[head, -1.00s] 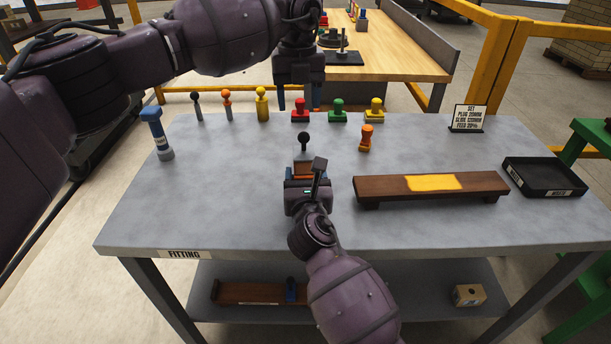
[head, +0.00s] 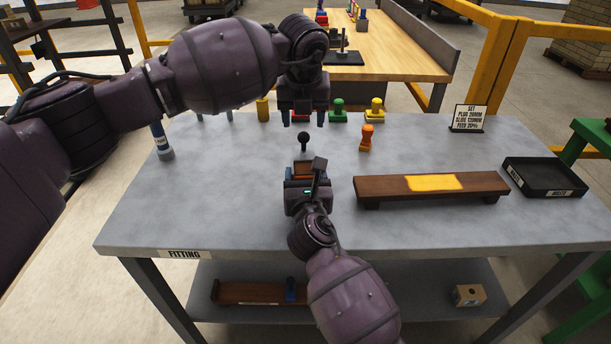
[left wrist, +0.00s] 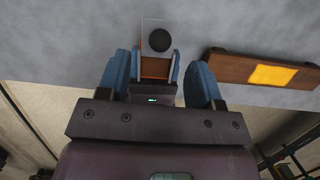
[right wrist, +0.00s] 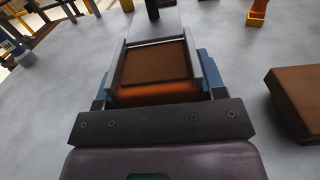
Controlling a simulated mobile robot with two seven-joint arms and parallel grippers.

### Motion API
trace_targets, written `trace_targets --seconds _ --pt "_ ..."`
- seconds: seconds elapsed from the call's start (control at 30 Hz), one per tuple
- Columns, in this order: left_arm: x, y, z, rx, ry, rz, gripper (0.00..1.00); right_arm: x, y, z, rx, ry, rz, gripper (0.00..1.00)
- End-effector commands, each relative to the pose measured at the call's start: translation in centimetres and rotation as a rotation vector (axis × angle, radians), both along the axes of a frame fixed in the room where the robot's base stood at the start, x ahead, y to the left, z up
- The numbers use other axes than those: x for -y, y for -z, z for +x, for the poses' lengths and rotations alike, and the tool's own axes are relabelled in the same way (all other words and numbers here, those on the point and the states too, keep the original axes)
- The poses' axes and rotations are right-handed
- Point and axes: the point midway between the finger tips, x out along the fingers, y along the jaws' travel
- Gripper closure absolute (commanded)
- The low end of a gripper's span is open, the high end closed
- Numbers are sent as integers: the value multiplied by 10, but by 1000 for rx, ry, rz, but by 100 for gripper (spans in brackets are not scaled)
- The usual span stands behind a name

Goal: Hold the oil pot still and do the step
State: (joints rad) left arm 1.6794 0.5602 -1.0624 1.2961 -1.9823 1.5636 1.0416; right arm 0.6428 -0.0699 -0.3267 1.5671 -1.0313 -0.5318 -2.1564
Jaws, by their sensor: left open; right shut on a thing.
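My right gripper (head: 304,178) is shut on a small boxy thing, which I take for the oil pot (right wrist: 153,66), and holds it near the middle of the bench. It has a brown top between grey side walls and an orange lower edge. A dark ball-topped knob (head: 303,138) stands just beyond it; the ball also shows in the left wrist view (left wrist: 159,40). My left gripper (head: 303,121) is open and empty, above and behind the knob, fingers pointing down. In the left wrist view its blue fingers lie either side of the pot, apparently not touching it.
A brown board with a yellow patch (head: 433,182) lies right of the pot. An orange knobbed piece (head: 366,138) stands behind it. Green (head: 338,112) and yellow (head: 375,110) pieces stand at the back, a black tray (head: 545,177) at right. The bench's left middle is clear.

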Motion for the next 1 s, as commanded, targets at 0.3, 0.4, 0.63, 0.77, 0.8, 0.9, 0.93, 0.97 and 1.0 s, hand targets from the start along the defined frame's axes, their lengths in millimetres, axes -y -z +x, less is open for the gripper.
trace_targets --seconds 0.3,0.4,0.63,0.77,0.8,0.9,0.93,0.97,1.0 --pt "0 37 9 -1 0 1 40 0 0 0 0 0 0 64" --pt "1 46 11 -2 1 0 40 0 0 0 0 0 0 64" --pt "0 58 14 -1 1 0 40 0 0 0 0 0 0 64" --pt "0 60 15 -1 2 0 40 0 0 0 0 0 0 64" --pt "0 60 15 -1 2 0 40 0 0 0 0 0 0 64" --pt "0 60 15 -1 2 0 40 0 0 0 0 0 0 64" --pt "0 60 15 -1 2 0 40 0 0 0 0 0 0 64" --pt "0 60 15 -1 2 0 40 0 0 0 0 0 0 64" --pt "0 60 15 -1 2 0 45 0 0 0 0 0 0 64"
